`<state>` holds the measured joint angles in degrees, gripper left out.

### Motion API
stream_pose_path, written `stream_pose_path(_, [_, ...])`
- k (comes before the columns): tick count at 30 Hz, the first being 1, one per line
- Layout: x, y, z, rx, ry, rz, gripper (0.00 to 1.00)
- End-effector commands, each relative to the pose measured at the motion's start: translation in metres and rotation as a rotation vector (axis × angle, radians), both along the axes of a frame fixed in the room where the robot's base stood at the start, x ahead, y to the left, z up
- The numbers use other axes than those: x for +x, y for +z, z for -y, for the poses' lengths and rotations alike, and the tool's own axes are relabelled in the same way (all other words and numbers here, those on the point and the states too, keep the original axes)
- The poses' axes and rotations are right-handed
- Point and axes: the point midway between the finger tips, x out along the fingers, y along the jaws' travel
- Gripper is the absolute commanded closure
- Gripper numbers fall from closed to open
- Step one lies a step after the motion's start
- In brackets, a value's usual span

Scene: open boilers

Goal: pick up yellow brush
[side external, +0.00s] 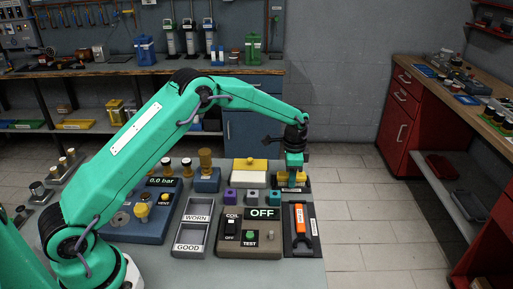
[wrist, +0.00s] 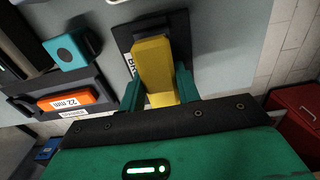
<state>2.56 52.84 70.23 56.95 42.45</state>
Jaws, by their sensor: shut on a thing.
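The yellow brush (wrist: 153,62) lies on a dark labelled holder (wrist: 124,36) in the wrist view. My gripper (wrist: 160,88) has one green finger on each side of the brush's near end and is shut on it. In the side external view my gripper (side external: 293,170) points down at the right back of the bench, with yellow parts of the brush (side external: 301,177) showing beside its fingers. The brush appears to be still at the holder; I cannot tell whether it is lifted clear.
A yellow-topped white box (side external: 250,172) stands just left of my gripper. A teal cube (side external: 274,212), a purple cube (side external: 229,195) and an orange-handled tool (side external: 300,218) are nearer. A grey control box (side external: 249,238) reads OFF. Right of the bench is open floor.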

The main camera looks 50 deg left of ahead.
Motion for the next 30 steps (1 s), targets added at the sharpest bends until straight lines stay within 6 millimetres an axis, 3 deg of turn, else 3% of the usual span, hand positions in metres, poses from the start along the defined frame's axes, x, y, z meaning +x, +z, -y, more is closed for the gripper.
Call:
stream_pose_path(5, [0.001, 0.010, 0.000, -0.001, 0.000, 0.002, 0.91])
stream_pose_path(12, [0.001, 0.043, 0.000, -0.001, 0.000, 0.005, 0.91])
stream_pose_path(30, [-0.054, 0.099, 0.083, 0.000, -0.002, 0.001, 0.91])
